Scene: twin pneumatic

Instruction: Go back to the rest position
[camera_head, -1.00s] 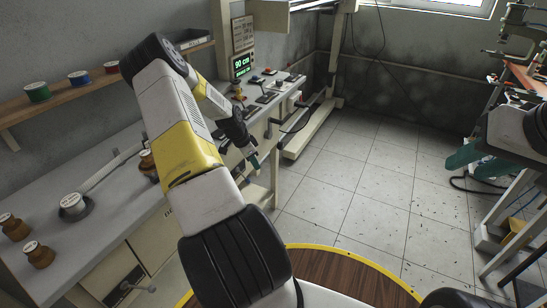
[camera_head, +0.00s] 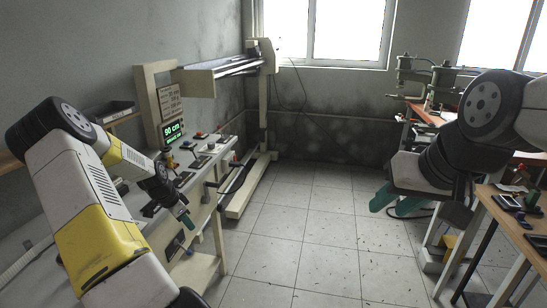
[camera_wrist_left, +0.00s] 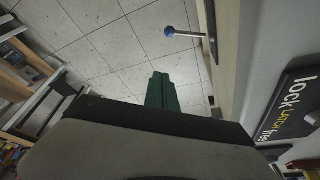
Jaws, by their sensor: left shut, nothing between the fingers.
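My left gripper (camera_head: 187,220) is at the left of the head view, in front of the long bench's edge. Its green fingers are together with nothing between them; the left wrist view shows the shut fingers (camera_wrist_left: 162,92) above the tiled floor.
The grey bench (camera_head: 42,265) runs along the left wall with a green-lit display (camera_head: 174,130) at its far part. A wooden table (camera_head: 520,235) with small items stands at the right. The tiled floor (camera_head: 320,235) between them is clear.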

